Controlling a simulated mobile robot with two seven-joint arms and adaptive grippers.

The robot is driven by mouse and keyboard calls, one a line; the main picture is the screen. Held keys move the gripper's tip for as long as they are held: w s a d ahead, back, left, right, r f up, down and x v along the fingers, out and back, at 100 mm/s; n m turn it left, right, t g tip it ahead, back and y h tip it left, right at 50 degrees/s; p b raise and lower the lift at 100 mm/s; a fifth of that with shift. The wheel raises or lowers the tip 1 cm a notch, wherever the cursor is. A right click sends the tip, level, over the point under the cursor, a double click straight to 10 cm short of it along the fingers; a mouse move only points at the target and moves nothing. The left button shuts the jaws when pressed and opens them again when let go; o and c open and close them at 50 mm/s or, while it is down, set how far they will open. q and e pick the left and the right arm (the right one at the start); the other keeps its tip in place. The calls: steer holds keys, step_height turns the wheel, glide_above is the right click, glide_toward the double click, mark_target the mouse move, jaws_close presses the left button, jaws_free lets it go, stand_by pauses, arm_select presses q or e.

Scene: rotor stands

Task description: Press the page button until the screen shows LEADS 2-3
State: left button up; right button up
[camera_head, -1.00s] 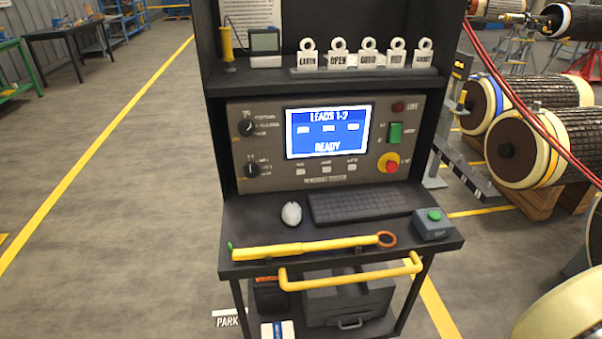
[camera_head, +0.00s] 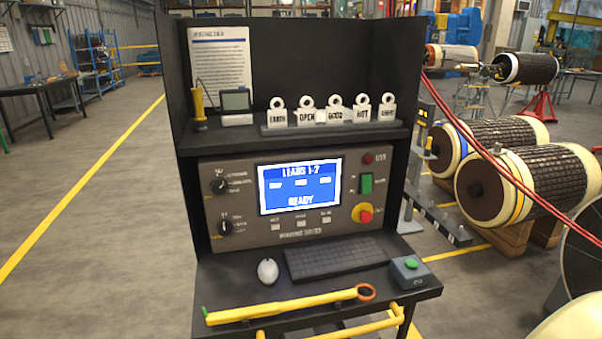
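The blue screen (camera_head: 300,187) sits in the middle of the grey control panel (camera_head: 235,172). It reads LEADS 1-2 at the top and READY at the bottom, with a row of three small white boxes between. Below the screen is a row of three small pale buttons: left (camera_head: 275,227), middle (camera_head: 300,224) and right (camera_head: 326,219). Their labels are too blurred to tell which is the page button. Neither of my grippers is in view.
Two dark knobs (camera_head: 219,186), a green switch (camera_head: 366,183) and a red stop button (camera_head: 364,214) flank the screen. A keyboard (camera_head: 335,262), mouse (camera_head: 267,271), yellow tool (camera_head: 285,306) and green-button box (camera_head: 410,272) lie on the shelf. Rotors (camera_head: 530,180) stand at right.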

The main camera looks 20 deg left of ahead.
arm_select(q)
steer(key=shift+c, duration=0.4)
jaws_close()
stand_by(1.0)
